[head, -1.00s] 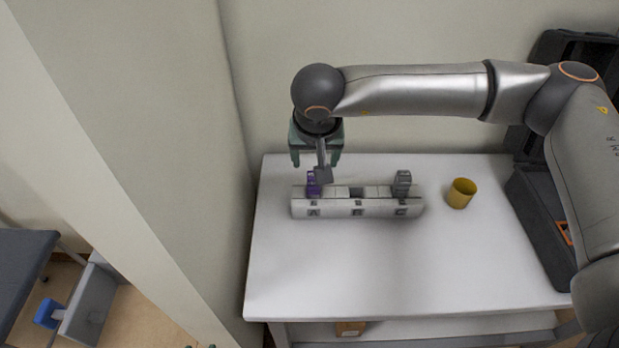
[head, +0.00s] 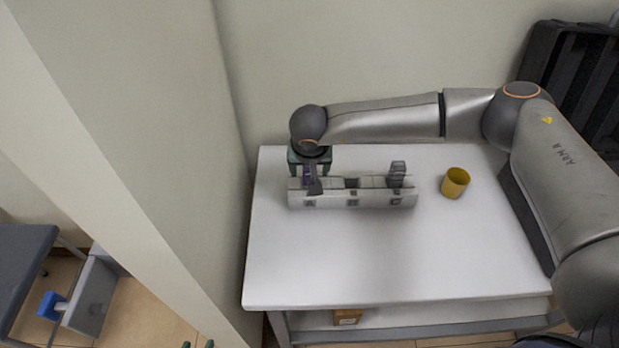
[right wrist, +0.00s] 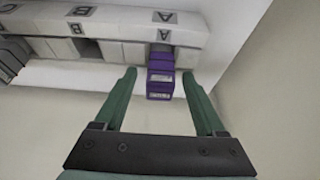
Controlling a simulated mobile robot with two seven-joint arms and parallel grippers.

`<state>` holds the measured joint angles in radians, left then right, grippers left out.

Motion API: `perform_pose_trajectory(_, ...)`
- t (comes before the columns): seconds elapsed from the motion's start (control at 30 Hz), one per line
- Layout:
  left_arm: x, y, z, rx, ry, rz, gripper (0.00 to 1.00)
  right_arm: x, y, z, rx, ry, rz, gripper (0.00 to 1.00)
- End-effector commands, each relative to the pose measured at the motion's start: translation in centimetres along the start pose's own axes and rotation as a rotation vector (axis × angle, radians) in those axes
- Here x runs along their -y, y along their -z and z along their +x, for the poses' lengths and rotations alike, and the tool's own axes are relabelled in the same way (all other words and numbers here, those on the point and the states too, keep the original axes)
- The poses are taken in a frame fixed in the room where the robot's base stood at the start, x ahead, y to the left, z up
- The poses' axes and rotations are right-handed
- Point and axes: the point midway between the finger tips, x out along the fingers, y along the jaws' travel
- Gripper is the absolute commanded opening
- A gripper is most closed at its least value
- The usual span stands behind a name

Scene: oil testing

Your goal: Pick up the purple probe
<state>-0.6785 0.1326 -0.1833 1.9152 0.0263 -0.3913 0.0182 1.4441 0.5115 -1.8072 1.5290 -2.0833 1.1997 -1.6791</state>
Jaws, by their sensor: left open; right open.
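The purple probe (head: 307,172) stands at the left end of a white block-like holder (head: 380,200) on the table, at the slot marked A. In the head view my right gripper (head: 308,168) is low over that end and partly hides the probe. In the right wrist view the probe (right wrist: 160,84) shows between the tips of the two green fingers of my right gripper (right wrist: 158,76). The fingers are apart, with a gap on each side of the probe. My left gripper is not in view.
A grey probe (head: 397,174) stands at the holder's right end. A yellow cup (head: 455,184) stands to its right. The table front is clear; a wall stands close on the left.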

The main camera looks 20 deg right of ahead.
Motion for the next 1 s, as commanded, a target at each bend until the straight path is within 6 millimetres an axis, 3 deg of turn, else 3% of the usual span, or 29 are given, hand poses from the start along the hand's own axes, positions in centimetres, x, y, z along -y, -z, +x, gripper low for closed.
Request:
perform_pose_trajectory(0.1,0.01,-0.05,0.02,0.002,0.0,0.0,0.5,0.01,0.0,-0.02,0.0,0.0,0.0,0.72)
perform_pose_trajectory(0.73,-0.02,-0.14,0.03,0.005,0.0,0.0,0.5,0.0,0.02,-0.07,0.0,0.0,0.001,0.02)
perform_pose_trajectory(1.0,-0.04,-0.14,0.03,0.005,-0.001,0.0,0.5,0.01,0.07,-0.1,-0.001,0.001,0.001,0.0)
